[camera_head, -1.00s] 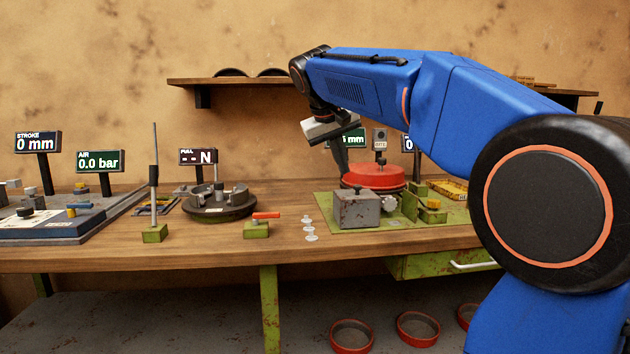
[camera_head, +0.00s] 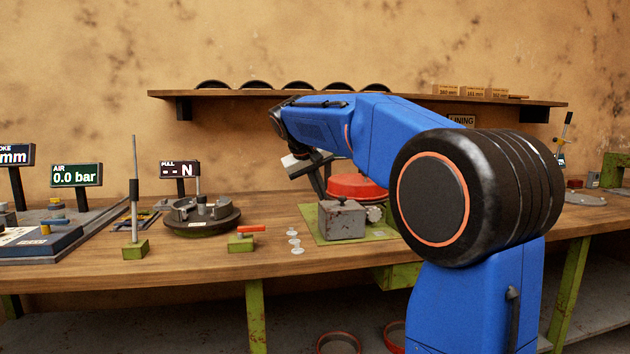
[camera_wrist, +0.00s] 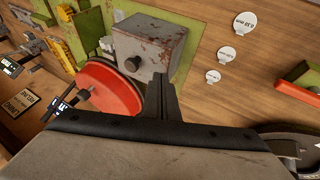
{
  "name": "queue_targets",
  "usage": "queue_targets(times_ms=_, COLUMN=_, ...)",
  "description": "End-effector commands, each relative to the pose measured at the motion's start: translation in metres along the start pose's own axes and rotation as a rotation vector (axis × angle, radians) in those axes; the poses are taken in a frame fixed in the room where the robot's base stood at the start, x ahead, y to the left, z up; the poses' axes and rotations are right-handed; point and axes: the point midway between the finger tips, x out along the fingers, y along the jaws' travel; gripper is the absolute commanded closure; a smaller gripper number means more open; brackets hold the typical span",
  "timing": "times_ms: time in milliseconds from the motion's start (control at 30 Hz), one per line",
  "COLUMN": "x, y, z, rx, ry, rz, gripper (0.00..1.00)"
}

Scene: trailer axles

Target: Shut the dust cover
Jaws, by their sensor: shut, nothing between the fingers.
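A red round cover-like part (camera_head: 356,187) sits on the green plate on the bench; I cannot tell for certain whether it is the dust cover. It also shows in the wrist view (camera_wrist: 115,92), left of my fingers. A worn grey metal box (camera_head: 342,220) stands in front of it, also in the wrist view (camera_wrist: 148,42). My gripper (camera_head: 321,190) is shut and empty, just left of the red part and above the bench. In the wrist view my closed fingers (camera_wrist: 162,80) overlap the box's lower edge; I cannot tell whether they touch anything.
A round dark fixture (camera_head: 200,222) and an orange-handled green block (camera_head: 242,243) stand to the left. Small white discs (camera_head: 294,241) lie on the bench between. The bench's front strip is mostly clear.

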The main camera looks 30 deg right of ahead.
Motion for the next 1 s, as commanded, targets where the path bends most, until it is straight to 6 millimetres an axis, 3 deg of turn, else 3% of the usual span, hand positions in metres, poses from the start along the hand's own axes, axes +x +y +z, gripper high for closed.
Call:
queue_targets(times_ms=200, x=0.014, y=0.024, z=0.002, rx=0.003, ry=0.0, rz=0.001, gripper=1.0)
queue_targets(times_ms=800, x=0.02, y=0.034, z=0.003, rx=0.001, ry=0.001, rz=0.0, gripper=1.0)
queue_targets(times_ms=1000, x=0.03, y=0.057, z=0.006, rx=0.005, ry=-0.001, rz=0.001, gripper=1.0)
